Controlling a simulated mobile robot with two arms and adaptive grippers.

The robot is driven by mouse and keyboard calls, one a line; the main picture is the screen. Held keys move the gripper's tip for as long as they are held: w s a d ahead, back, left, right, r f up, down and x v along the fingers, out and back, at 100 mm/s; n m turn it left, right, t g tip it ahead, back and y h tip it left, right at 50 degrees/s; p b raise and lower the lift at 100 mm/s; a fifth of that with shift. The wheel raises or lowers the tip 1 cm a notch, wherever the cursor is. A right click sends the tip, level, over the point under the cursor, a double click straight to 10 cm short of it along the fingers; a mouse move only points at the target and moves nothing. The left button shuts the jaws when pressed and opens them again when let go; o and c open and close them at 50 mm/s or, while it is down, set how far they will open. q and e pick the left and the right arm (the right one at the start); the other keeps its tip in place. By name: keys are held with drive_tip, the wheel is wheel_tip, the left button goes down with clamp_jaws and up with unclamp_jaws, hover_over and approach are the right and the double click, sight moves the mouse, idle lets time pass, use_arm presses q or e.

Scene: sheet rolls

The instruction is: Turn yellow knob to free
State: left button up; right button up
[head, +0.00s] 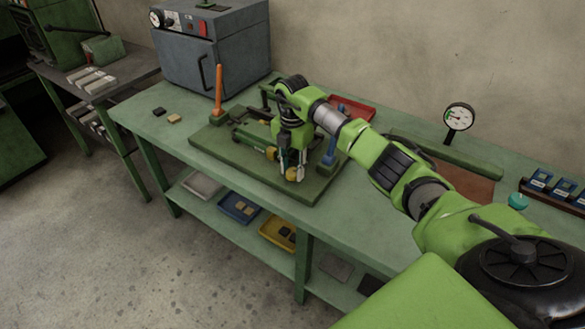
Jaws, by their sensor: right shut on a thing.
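A small green sheet-roll machine stands on a dark green base plate (222,142) on the bench. Two yellow knobs show at its near end. One yellow knob (271,153) is at the left, just beside the gripper. The other yellow knob (292,175) is lower and to the right, at the fingertips. My right gripper (292,171) points down and is shut on this lower knob, with its fingers on either side. The knob's marks or turn position are too small to tell. The wrist hides part of the rolls. My left gripper is out of view.
An orange upright handle (219,90) stands at the plate's left and a blue lever (331,148) at its right. A grey oven (212,48), a red tray (354,110) and a dial gauge (459,119) are farther back. The bench's left front (165,142) is clear.

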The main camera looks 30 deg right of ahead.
sight(292, 171)
drive_tip(key=n+b, duration=0.1)
drive_tip(key=n, duration=0.2)
drive_tip(key=shift+n, duration=0.3)
drive_tip(key=n+b, duration=0.1)
drive_tip(key=n, duration=0.4)
drive_tip(key=shift+w, duration=0.1)
drive_tip(key=n+b, duration=0.1)
drive_tip(key=n, duration=0.4)
drive_tip(key=shift+b, duration=0.35)
drive_tip(key=shift+n+b, duration=0.4)
drive_tip(key=shift+n, duration=1.7)
drive_tip(key=o, duration=1.1)
wheel_tip(292, 171, up, 12)
